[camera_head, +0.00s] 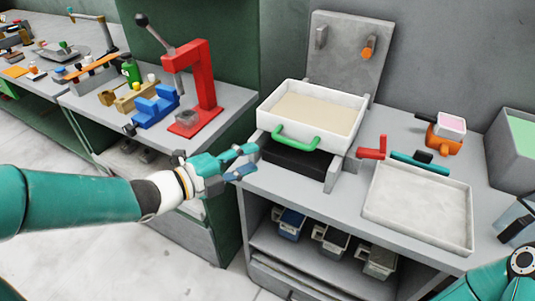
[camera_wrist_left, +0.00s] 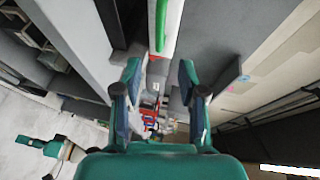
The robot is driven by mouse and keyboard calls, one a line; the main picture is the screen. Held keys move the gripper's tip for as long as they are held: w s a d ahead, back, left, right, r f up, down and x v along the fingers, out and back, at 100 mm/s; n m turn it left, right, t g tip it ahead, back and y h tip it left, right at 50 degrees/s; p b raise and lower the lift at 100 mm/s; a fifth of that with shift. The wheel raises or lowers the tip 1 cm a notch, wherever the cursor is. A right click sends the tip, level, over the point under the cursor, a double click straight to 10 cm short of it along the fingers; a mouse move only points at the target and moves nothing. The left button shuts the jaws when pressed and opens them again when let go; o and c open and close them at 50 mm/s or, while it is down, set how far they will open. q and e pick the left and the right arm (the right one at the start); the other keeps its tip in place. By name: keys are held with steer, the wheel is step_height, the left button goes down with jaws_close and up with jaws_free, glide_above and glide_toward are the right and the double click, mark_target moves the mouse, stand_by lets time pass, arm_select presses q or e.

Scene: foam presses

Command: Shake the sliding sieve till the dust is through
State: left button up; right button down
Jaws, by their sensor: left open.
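The sliding sieve (camera_head: 358,129) is a white, shallow box with beige material in it, in the middle of the head view. It sits between grey rails above a dark tray or opening (camera_head: 295,160). Its green handle (camera_head: 297,140) faces the front; a green bar, apparently this handle (camera_wrist_left: 170,25), shows at the top of the left wrist view. My left gripper (camera_head: 247,162) is open and empty, to the left of the handle and apart from it. Its two fingers (camera_wrist_left: 158,88) are spread in the wrist view. My right gripper is not seen; only teal arm parts show at lower right.
A white tray (camera_head: 378,208) lies on the bench right of the sieve, beside a red handle (camera_head: 371,148) and a teal bar (camera_head: 420,163). A grey panel with an orange knob (camera_head: 368,52) stands behind. A red press (camera_head: 196,85) stands on the left bench; bins (camera_head: 332,239) sit below.

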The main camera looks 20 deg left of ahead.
mark_target(289, 144)
arm_select(q)
steer(key=b+x, duration=0.1)
steer(key=x, duration=1.2)
steer(key=shift+w+d+f, duration=0.1)
steer(key=shift+w+d, duration=0.05)
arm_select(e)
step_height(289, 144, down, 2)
arm_select(q)
jaws_close()
steer(key=shift+f, duration=0.1)
